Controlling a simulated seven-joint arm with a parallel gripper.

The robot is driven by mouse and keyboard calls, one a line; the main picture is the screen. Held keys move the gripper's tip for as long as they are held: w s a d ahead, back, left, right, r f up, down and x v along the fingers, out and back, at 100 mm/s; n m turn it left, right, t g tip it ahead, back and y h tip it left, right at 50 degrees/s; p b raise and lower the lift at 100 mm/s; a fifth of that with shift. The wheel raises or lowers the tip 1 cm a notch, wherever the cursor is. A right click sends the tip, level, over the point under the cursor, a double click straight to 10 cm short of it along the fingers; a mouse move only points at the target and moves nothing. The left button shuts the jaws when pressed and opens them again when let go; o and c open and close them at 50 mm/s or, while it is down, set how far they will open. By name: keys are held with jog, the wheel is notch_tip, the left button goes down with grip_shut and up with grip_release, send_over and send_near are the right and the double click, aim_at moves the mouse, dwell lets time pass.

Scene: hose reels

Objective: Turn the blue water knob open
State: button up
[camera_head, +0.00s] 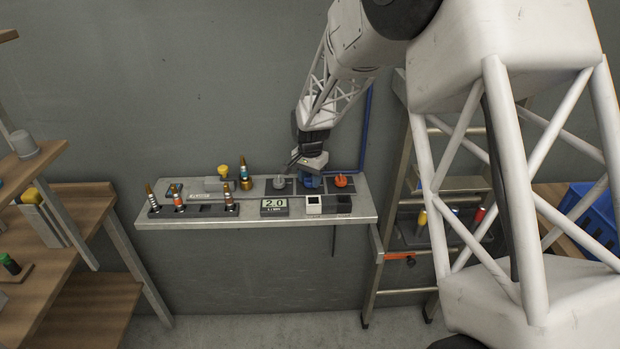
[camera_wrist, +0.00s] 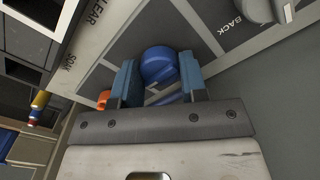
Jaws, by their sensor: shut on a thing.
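The blue water knob (camera_head: 312,181) sits on the wall shelf's panel, between a grey knob (camera_head: 281,182) and an orange-red knob (camera_head: 342,180). My gripper (camera_head: 308,170) is over it, pointing down, and hides part of it in the head view. In the wrist view the blue knob (camera_wrist: 160,68) lies between the two blue-grey fingers (camera_wrist: 158,84), and the gripper is shut on it. The orange knob (camera_wrist: 103,99) shows beside the left finger, and the grey knob (camera_wrist: 270,8) is at the top right.
The shelf (camera_head: 250,220) also carries a display reading 2.0 (camera_head: 274,207), a yellow-topped fitting (camera_head: 223,171) and several nozzles. A blue pipe (camera_head: 366,130) runs up the wall to the right. A ladder (camera_head: 392,270) stands at right, wooden shelving (camera_head: 70,215) at left.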

aim_at(310, 178)
jog(key=o, duration=0.9)
jog(key=shift+r, duration=0.15)
jog(key=shift+r, duration=3.8)
jog(key=shift+s+d+r, duration=0.15)
jog(key=shift+s+r, duration=0.05)
jog(key=s+d+r+n, duration=0.1)
jog(key=s+d+r, duration=0.25)
jog(key=s, duration=0.35)
jog(key=s+d+r+n+t, duration=0.1)
jog(key=s+d+r, duration=0.1)
jog(key=s+r, duration=0.35)
jog(key=s+d+r+n, duration=0.1)
jog(key=s+d+r, duration=0.2)
jog(key=s, duration=0.5)
jog(key=s+d+n, duration=0.1)
jog(key=s+d, duration=0.1)
jog(key=s, duration=0.6)
jog(key=s+d+n+t, duration=0.1)
jog(key=s, duration=0.7)
jog(key=s+d+n, duration=0.1)
jog(key=s+d, duration=0.1)
jog(key=s, duration=0.6)
jog(key=shift+s+d+f+n+t, duration=0.2)
jog(key=shift+d+f+n+t, duration=0.1)
jog(key=shift+f+n, duration=0.1)
